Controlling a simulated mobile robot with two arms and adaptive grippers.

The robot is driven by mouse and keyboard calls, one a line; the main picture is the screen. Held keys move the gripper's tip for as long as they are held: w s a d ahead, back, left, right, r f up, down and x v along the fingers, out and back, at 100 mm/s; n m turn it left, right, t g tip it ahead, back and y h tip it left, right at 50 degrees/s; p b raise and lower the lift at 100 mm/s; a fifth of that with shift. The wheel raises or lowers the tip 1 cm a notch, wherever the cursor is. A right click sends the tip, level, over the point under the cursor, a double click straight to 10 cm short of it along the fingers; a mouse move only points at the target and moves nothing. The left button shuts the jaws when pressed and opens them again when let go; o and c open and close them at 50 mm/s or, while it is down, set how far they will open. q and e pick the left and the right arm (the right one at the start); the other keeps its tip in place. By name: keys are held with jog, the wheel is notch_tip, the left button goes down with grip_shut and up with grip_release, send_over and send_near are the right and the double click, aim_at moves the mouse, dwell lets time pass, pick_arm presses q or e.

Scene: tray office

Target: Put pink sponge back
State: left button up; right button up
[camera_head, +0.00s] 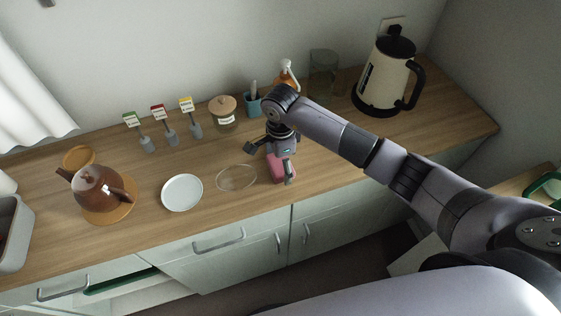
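The pink sponge (276,170) is on the wooden counter near its front edge, right of the clear oval dish. My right gripper (269,165) is directly above and beside it, pointing down. Its two fingers look spread apart, one to the left of the sponge and one in front of it, overlapping it in the picture. The gripper and arm hide part of the sponge, and I cannot tell whether they touch. My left gripper is not in view.
A clear oval dish (236,179) and a white plate (182,193) lie to the left. A teapot (94,187) stands further left. Behind are label stands (170,138), a lidded jar (224,116), a blue cup (252,106), a soap bottle (286,74) and a kettle (385,78).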

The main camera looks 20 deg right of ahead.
aim_at(281, 163)
jog(key=shift+o, duration=0.6)
jog(key=shift+r+p, duration=0.25)
jog(key=shift+p, duration=0.05)
jog(key=shift+w+r+b, duration=0.1)
jog(key=shift+r+b, duration=0.3)
notch_tip(281, 163, up, 11)
jog(key=b, duration=0.3)
